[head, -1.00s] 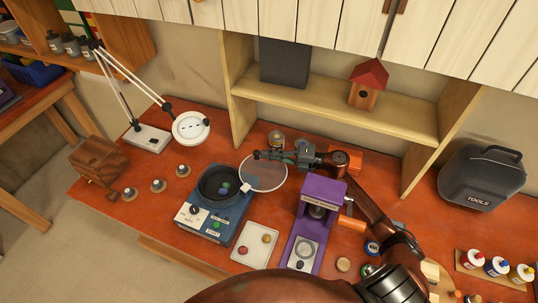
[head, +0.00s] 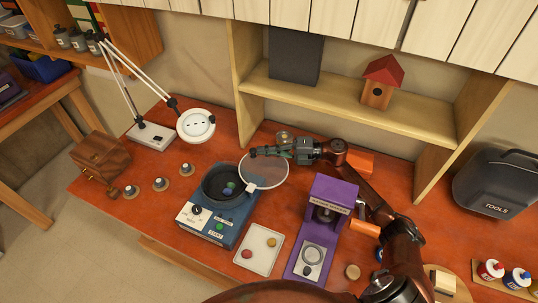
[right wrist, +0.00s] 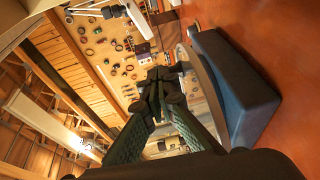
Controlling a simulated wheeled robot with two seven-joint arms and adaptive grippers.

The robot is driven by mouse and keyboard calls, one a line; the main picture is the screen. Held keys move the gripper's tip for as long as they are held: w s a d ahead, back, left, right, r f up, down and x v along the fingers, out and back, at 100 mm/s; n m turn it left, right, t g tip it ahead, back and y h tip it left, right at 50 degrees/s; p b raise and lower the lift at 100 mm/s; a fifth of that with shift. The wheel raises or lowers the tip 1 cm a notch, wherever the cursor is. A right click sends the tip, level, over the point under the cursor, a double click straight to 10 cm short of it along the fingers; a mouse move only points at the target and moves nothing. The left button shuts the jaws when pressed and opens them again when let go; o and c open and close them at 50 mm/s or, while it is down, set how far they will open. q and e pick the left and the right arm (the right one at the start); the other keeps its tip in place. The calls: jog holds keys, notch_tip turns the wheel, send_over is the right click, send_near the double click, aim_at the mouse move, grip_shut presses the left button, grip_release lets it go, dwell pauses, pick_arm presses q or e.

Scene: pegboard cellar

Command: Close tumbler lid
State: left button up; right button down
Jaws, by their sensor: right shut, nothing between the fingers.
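The tumbler (head: 209,228) is a blue box with a knob, a green button and a round dark bowl (head: 207,190) holding small coloured pieces. Its lid (head: 264,172) is a clear, pale-rimmed disc, hinged on the bowl's right side and standing open. My right gripper (head: 253,152) is shut and empty at the lid's far edge; whether it touches the rim is unclear. In the right wrist view the fingers (right wrist: 160,82) are together, with the blue tumbler side (right wrist: 235,85) to their right. My left gripper is not in view.
A white tray (head: 258,263) with two stones lies in front. A lamp (head: 195,125) stands behind left, a shelf (head: 350,95) at the back. Small knobbed pieces (head: 160,184) sit on the left.

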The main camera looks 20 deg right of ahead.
aim_at(255, 149)
jog(key=shift+w+a+f+n+g+y+b, duration=0.2)
jog(key=shift+w+a+n+g+y+b, duration=0.2)
jog(key=shift+w+a+n+g+b, duration=0.35)
jog(key=shift+w+a, duration=0.2)
jog(key=shift+w, duration=0.05)
jog(key=shift+a+r, duration=0.2)
jog(key=shift+a, duration=0.15)
jog(key=shift+w+a, duration=0.2)
jog(key=shift+w, duration=0.05)
jog(key=shift+d, duration=0.1)
